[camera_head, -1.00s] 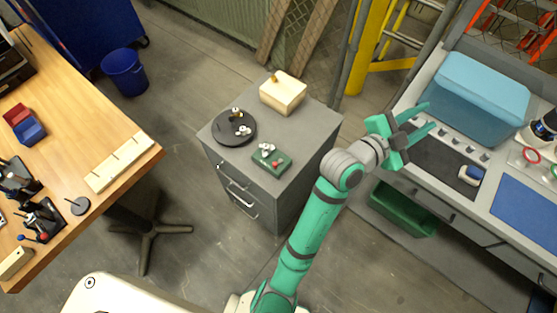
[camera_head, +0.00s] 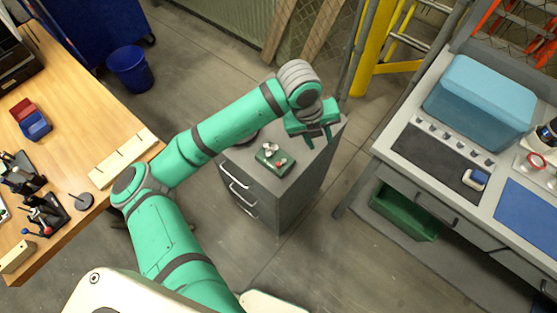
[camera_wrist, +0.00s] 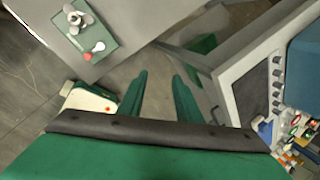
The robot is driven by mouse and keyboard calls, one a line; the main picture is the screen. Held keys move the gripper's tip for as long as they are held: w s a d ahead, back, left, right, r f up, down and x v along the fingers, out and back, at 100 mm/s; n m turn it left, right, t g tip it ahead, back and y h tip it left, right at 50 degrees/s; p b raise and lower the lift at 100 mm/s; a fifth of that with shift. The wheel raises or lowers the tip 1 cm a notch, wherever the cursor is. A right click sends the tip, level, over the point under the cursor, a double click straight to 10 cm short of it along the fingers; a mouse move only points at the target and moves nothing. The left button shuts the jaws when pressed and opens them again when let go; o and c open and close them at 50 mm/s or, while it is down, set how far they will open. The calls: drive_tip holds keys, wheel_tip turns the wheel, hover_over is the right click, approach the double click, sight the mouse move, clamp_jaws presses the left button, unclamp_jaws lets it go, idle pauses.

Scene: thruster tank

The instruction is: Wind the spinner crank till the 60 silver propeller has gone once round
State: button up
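The spinner is a small green plate (camera_head: 272,160) on top of the grey cabinet (camera_head: 283,190). It carries a silver propeller (camera_head: 270,148) and a small red knob, which looks like the crank handle (camera_head: 281,162). In the wrist view the green plate (camera_wrist: 78,52) is at the upper left, with the silver propeller (camera_wrist: 77,17), a white part and the red knob (camera_wrist: 99,46). My gripper (camera_head: 318,139) is open and empty, above the cabinet's right side and up-right of the spinner. In the wrist view its fingers (camera_wrist: 160,85) are apart, with the spinner left of them.
A wooden bench (camera_head: 75,110) is on the left. A workbench with a blue tank (camera_head: 482,100) and a green bin (camera_head: 405,215) is on the right.

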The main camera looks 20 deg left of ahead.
sight(278, 164)
drive_tip(key=s+a+m+g+y, duration=0.1)
drive_tip(key=s+a+g+y, duration=0.3)
drive_tip(key=a, duration=0.7)
drive_tip(key=shift+t+h, duration=0.6)
drive_tip(key=shift+t, duration=0.3)
drive_tip(key=f, duration=0.7)
drive_tip(key=s+f, duration=0.1)
drive_tip(key=f, duration=0.3)
drive_tip(key=shift+d+f, duration=0.2)
drive_tip(key=shift+d, duration=0.1)
clamp_jaws()
